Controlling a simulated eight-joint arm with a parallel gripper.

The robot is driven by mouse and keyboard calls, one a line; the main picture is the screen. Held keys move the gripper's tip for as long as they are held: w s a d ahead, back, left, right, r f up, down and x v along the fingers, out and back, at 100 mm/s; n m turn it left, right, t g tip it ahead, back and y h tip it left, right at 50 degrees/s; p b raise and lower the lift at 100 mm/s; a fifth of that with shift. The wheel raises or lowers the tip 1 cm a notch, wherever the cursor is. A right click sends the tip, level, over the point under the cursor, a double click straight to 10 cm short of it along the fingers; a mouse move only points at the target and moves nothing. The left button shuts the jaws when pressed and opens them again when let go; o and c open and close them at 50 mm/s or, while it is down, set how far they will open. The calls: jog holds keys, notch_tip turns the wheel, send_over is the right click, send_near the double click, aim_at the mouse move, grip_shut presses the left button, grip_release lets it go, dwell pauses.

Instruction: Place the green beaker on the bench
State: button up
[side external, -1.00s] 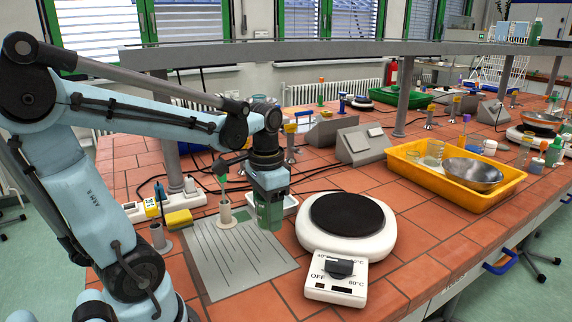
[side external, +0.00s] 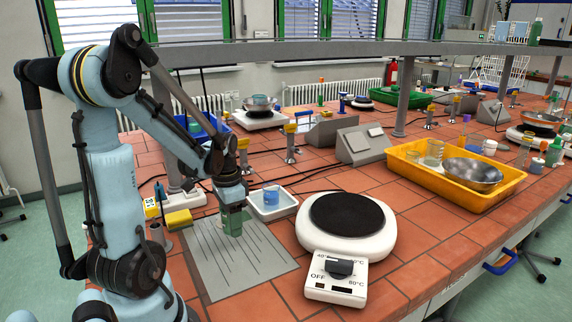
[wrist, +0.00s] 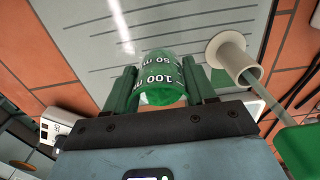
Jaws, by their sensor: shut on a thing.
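The green beaker (side external: 231,222) is upright over the grey grooved plate set in the bench (side external: 245,266). My gripper (side external: 232,208) is shut on it from above. In the wrist view, the beaker (wrist: 158,72), with white volume marks, sits between my two green fingers (wrist: 160,90). I cannot tell whether its base touches the plate. The tiled bench (side external: 262,306) stretches around the plate.
A white hot plate (side external: 315,236) stands right of the grey plate. A white tray (side external: 288,209) with a blue beaker (side external: 271,196) is behind. A pale cylinder (wrist: 230,55) stands close beside my gripper. A yellow crate (side external: 458,200) is farther right.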

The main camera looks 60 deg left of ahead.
jog(key=shift+f, duration=2)
jog(key=shift+f, duration=0.1)
jog(key=o, duration=1.2)
notch_tip(320, 180, up, 12)
jog(key=w+d+t, duration=0.3)
jog(key=d, duration=0.7)
jog(key=w+d+r+t, duration=0.1)
jog(key=w+d+t, duration=0.3)
jog(key=d, duration=0.7)
jog(key=shift+r, duration=0.15)
